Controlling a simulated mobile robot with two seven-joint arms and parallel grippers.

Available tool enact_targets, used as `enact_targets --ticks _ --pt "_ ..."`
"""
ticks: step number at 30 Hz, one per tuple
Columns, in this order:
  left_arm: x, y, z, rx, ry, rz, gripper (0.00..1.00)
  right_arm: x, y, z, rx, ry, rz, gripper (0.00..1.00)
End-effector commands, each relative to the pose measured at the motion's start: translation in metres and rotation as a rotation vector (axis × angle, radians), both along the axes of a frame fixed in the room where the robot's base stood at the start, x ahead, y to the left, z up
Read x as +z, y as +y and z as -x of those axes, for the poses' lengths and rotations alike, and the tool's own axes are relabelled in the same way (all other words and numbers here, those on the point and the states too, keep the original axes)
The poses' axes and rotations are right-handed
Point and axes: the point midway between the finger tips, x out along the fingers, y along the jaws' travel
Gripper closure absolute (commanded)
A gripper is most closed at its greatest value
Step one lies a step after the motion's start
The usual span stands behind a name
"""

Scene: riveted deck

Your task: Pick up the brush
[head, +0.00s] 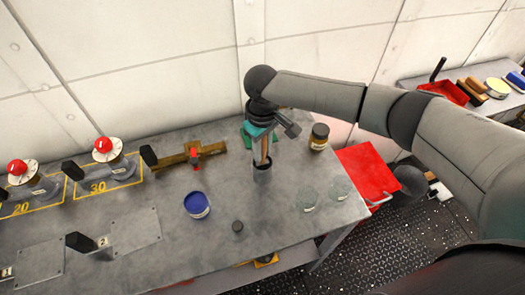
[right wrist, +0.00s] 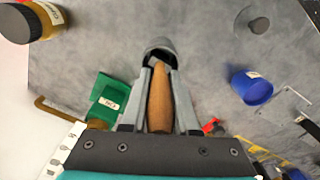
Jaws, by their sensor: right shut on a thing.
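The brush (head: 264,149) stands with its wooden handle up in a dark grey cup (head: 262,172) on the grey workbench; its lower end is hidden inside the cup. In the right wrist view the brown handle (right wrist: 160,98) lies between the two grey fingers, with the cup (right wrist: 160,47) just beyond the fingertips. My right gripper (head: 262,154) points down over the cup and is shut on the brush handle. It also shows in the right wrist view (right wrist: 160,74). My left gripper is in neither view.
A green object (head: 247,137) and a brown-yellow jar (head: 319,137) stand near the cup. A brass valve (head: 190,157) lies left. The wall is close behind.

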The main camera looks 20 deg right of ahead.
Motion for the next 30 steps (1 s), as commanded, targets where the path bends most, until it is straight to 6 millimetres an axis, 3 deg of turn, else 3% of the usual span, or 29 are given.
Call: enact_targets --ticks 8,21,30 --pt "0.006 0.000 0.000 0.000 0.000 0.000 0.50 0.047 0.000 -0.001 0.001 -0.005 -0.002 1.00" --pt "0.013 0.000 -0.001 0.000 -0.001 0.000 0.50 0.158 0.000 -0.001 0.001 -0.004 0.000 1.00" --pt "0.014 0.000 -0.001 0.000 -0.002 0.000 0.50 0.191 0.000 0.000 0.000 -0.001 0.000 1.00"
